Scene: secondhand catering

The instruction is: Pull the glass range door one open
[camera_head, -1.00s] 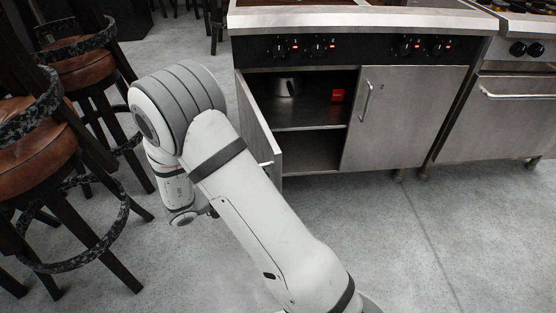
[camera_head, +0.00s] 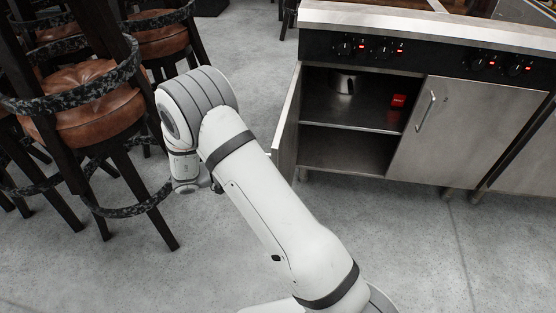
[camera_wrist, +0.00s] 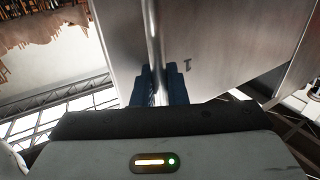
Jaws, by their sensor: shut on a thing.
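The range door (camera_head: 287,125) is the left door of the steel cooking unit. It looks like brushed metal and stands swung well open, seen nearly edge-on in the head view. In the wrist view the door's face (camera_wrist: 225,45) fills the upper middle. My gripper (camera_wrist: 160,88) has its two blue fingers shut on the door's upright bar handle (camera_wrist: 153,35). In the head view my fingers are mostly hidden by my wrist, and the handle is hidden too.
The open cabinet has a shelf (camera_head: 355,116) with a metal pot (camera_head: 344,83) and a red item (camera_head: 398,100). The right door (camera_head: 455,135) is shut. Bar stools (camera_head: 95,105) stand close left of my arm. Grey floor (camera_head: 410,250) is clear in front.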

